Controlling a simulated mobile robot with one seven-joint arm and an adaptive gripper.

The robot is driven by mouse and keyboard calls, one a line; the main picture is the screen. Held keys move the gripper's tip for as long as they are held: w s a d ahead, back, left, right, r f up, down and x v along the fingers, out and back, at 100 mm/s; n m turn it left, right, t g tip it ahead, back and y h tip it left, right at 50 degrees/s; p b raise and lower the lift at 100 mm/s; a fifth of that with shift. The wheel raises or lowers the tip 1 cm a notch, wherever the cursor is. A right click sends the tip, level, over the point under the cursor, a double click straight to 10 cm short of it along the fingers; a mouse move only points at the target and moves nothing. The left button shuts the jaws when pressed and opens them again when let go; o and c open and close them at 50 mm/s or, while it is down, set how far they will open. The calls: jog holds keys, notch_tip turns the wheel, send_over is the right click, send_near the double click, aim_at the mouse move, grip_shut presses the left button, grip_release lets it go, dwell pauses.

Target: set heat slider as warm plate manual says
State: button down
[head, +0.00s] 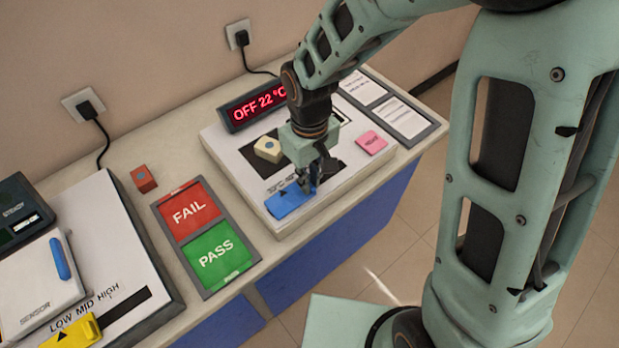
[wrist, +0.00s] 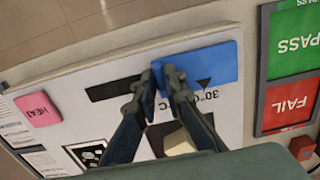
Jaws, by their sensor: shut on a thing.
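The blue heat slider (head: 288,199) sits at the left end of its dark slot on the white warm plate unit (head: 245,197). My gripper (head: 308,187) is shut on the slider's right end, seen from above. In the wrist view, my fingertips (wrist: 165,78) close around one end of the blue slider (wrist: 215,68). A black pointer on it is near a printed 30 °C mark. The red display (head: 257,105) reads OFF 22 °C. The manual (head: 385,105) is a framed sheet at the right; its text is too small to read. My gripper hides part of the scale.
A pink HEAT button (head: 371,142) and a cream block (head: 268,149) are on the unit. A red FAIL and green PASS panel (head: 208,235) lies left, with a small red block (head: 143,179). Another device with a yellow slider (head: 76,336) and a sensor box (head: 38,285) stands further left.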

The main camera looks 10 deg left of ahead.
jog(key=w+d, duration=0.1)
jog(key=w, duration=0.1)
jog(key=w+d, duration=0.2)
jog(key=shift+d, duration=0.1)
dwell(0.3)
jog(key=c, duration=2)
grip_release()
jog(key=shift+s, duration=0.1)
jog(key=shift+r, duration=0.1)
notch_tip(320, 180, up, 12)
jog(key=shift+f, duration=0.1)
